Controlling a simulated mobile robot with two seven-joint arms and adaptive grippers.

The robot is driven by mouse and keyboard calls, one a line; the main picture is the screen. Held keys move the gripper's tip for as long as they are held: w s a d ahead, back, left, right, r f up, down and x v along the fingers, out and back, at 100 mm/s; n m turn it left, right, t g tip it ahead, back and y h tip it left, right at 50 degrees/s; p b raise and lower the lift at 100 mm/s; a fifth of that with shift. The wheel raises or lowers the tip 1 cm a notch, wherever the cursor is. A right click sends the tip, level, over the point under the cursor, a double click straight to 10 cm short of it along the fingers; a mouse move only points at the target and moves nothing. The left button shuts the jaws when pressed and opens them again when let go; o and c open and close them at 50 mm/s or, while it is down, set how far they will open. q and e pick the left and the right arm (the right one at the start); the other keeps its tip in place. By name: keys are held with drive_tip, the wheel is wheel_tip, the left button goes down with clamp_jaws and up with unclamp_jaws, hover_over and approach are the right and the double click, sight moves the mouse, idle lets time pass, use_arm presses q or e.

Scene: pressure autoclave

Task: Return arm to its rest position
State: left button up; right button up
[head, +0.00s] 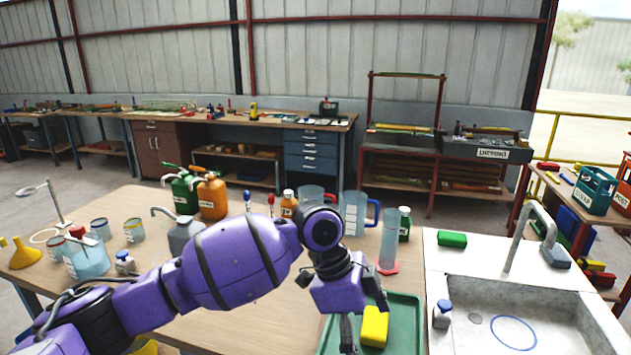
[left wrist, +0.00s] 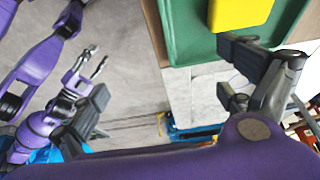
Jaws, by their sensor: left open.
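My left arm, purple, reaches across the wooden table from the left in the head view. Its gripper (head: 366,318) hangs over the left part of a green tray (head: 408,312), beside a yellow block (head: 374,327) lying in it. In the left wrist view the left gripper (left wrist: 226,72) has its two fingers apart with nothing between them. The yellow block (left wrist: 238,13) and tray (left wrist: 178,38) show above it. My right gripper (left wrist: 88,66) shows at the left of that view, fingers apart and empty. It is outside the head view.
A measuring cylinder (head: 389,243), clear jugs (head: 353,215) and bottles stand behind the left gripper. Green and orange cans (head: 212,197) and a grey can (head: 186,236) stand near the arm. A sink (head: 510,325) with a tap is at the right. The table's left-middle has bare patches.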

use_arm(q)
drive_tip(key=s+a+f+n+t+h, duration=0.1)
drive_tip(key=s+a+f+n, duration=0.35)
drive_tip(key=s+f, duration=0.5)
drive_tip(key=s+a+f+n+t+h, duration=0.1)
drive_tip(key=s+a+f+n, duration=0.3)
drive_tip(key=s+f, duration=0.5)
drive_tip(key=s+a+f+n+y, duration=0.2)
drive_tip(key=s+a+n+y, duration=0.3)
drive_tip(key=s+a, duration=0.65)
drive_tip(key=s+a+f+n+y, duration=0.2)
drive_tip(key=s+a+n, duration=0.6)
drive_tip(key=s+a, duration=0.4)
drive_tip(key=w+d+f+t+p, duration=0.2)
drive_tip(key=w+f+t, duration=0.5)
drive_tip(key=w, duration=0.5)
drive_tip(key=shift+d+f+m+h, duration=0.4)
drive_tip(key=shift+d+f, duration=0.15)
drive_tip(key=shift+f, duration=0.3)
use_arm(e)
drive_tip(key=shift+w+a+r, duration=0.1)
drive_tip(key=shift+w+r, duration=0.1)
drive_tip(key=shift+r, duration=0.35)
drive_tip(key=shift+w+r, duration=0.2)
drive_tip(key=shift+r, duration=0.35)
use_arm(q)
drive_tip(key=shift+w, duration=0.1)
